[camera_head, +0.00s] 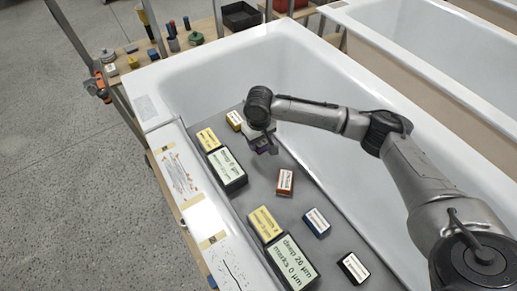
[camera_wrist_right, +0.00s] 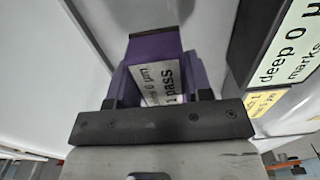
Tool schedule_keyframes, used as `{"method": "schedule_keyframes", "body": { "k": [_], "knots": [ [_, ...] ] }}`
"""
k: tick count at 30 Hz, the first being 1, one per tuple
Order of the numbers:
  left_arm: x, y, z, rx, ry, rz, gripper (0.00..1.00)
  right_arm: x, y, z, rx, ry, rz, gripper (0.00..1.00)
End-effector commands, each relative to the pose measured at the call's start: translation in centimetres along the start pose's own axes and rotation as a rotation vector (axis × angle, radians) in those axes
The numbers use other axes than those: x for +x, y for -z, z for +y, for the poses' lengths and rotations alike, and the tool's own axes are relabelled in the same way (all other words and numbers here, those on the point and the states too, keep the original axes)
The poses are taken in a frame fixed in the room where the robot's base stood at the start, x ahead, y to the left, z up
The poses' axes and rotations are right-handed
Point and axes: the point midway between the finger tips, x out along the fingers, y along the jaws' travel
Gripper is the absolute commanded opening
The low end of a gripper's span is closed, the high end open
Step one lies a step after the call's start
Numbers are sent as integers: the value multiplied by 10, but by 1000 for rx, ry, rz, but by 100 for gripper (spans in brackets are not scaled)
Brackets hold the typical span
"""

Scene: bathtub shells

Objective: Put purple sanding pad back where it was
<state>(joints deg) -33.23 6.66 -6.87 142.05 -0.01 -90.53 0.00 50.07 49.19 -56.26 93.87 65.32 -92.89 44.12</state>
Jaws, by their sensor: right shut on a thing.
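The purple sanding pad (camera_wrist_right: 152,42) is between the fingers of my right gripper (camera_wrist_right: 160,90) in the right wrist view. Its white label with print, partly reading "pass", faces the camera. In the head view my right gripper (camera_head: 262,140) is over the grey board (camera_head: 250,195), and only a little purple of the pad (camera_head: 264,149) shows beneath it. The wrist hides most of it there. I cannot tell whether the pad touches the board. My left gripper is not in view.
An orange-yellow block (camera_head: 235,120), a red-brown block (camera_head: 285,182), a blue block (camera_head: 317,222) and a black block (camera_head: 353,267) stand on the board.

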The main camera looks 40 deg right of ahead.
Motion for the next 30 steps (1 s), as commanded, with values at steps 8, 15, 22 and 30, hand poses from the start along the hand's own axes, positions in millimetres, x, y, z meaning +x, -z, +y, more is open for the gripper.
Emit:
{"method": "schedule_keyframes", "body": {
  "k": [8,15,22,30],
  "knots": [
    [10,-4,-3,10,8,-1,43,18,1,-1,0,-2,-1,20],
    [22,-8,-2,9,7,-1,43,42,1,0,0,-2,0,20],
    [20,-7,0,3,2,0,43,41,1,-1,0,-1,1,20],
    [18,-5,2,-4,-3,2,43,44,1,-1,0,-1,1,58]
  ]
}}
